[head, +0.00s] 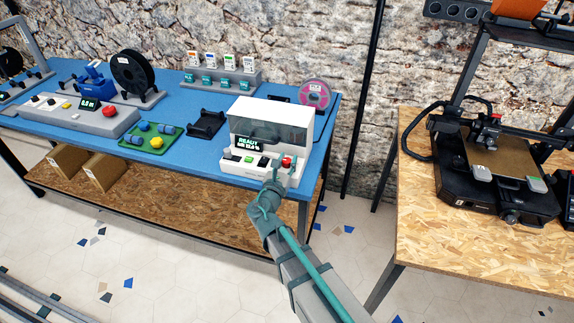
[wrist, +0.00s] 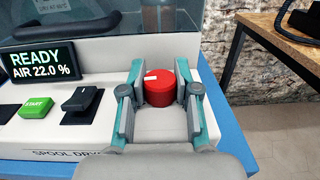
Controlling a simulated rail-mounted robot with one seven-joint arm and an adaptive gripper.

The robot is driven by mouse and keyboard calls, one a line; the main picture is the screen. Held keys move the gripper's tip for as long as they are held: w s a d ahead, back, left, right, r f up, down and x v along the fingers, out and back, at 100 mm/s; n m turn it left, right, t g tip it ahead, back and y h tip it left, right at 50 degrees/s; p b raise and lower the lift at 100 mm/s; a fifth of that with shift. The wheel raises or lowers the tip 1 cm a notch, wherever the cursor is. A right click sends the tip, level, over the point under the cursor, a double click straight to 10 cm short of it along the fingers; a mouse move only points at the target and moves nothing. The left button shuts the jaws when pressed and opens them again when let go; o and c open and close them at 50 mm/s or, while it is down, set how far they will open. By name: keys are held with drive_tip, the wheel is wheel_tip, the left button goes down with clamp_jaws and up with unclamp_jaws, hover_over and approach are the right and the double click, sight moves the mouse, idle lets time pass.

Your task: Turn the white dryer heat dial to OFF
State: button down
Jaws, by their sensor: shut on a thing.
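The white spool dryer (head: 270,124) stands at the front right of the blue bench, and its display (wrist: 38,61) reads READY, AIR 22.0 %. The red heat dial (wrist: 159,90) is on the right of its sloped front panel, and it also shows in the head view (head: 287,162). A white mark lies on the left of the dial's top. My gripper (wrist: 160,94) is shut on the dial, one finger on each side. No OFF marking is legible; my gripper hides the panel below the dial.
On the panel left of the dial are a black rocker switch (wrist: 82,101) and a green START button (wrist: 36,108). A filament spool (head: 315,94) stands behind the dryer at right. A 3D printer (head: 497,178) is on the wooden table at right.

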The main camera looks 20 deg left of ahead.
drive_tip(key=n+y+b, duration=0.1)
drive_tip(key=y, duration=0.1)
drive_tip(key=n+y+b, duration=0.1)
drive_tip(key=b, duration=0.1)
drive_tip(key=n+y+b, duration=0.1)
drive_tip(key=y+b, duration=0.1)
drive_tip(key=shift+d+f+n+g+y, duration=0.15)
drive_tip(key=shift+f+n+g+y, duration=0.15)
drive_tip(key=shift+g, duration=0.1)
drive_tip(key=shift+r+n+g+y+b, duration=0.25)
drive_tip(key=shift+n+g+y+b, duration=0.25)
drive_tip(key=shift+y+b, duration=0.55)
drive_tip(key=shift+r, duration=0.1)
drive_tip(key=c, duration=0.8)
unclamp_jaws()
drive_tip(key=shift+r, duration=0.1)
drive_tip(key=shift+r, duration=4.9)
drive_tip(key=shift+f, duration=0.1)
